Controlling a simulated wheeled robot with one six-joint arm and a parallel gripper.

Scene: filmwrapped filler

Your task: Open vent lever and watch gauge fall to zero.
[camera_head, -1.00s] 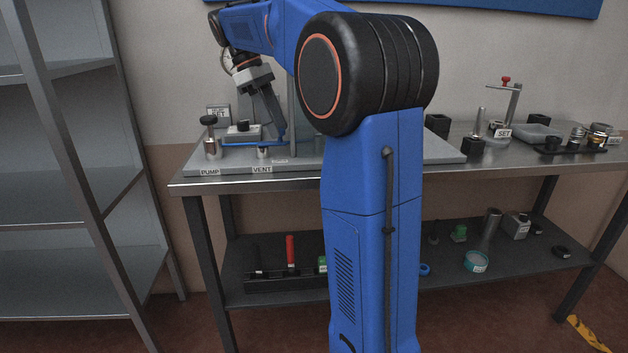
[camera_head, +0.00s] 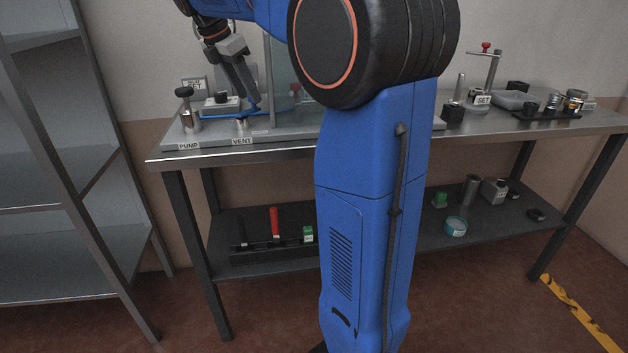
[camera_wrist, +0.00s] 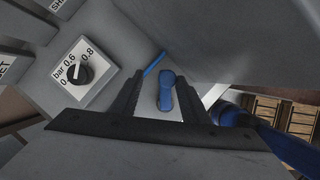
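The blue vent lever (camera_wrist: 165,92) shows in the wrist view, between the two dark fingers of my gripper (camera_wrist: 160,79). The fingers are open, with a gap on each side of the lever. In the head view my gripper (camera_head: 254,109) reaches down just behind the VENT label (camera_head: 242,141), above the grey base plate (camera_head: 290,131). The pressure gauge is hidden behind my arm, and no needle can be read.
The black-topped pump handle (camera_head: 184,93) stands left of the vent. A thin blue tube (camera_wrist: 154,64) runs close to the left finger. A SET stand (camera_head: 492,70) and small metal parts are on the right of the bench (camera_head: 470,140). An open shelf (camera_head: 50,180) stands at the left.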

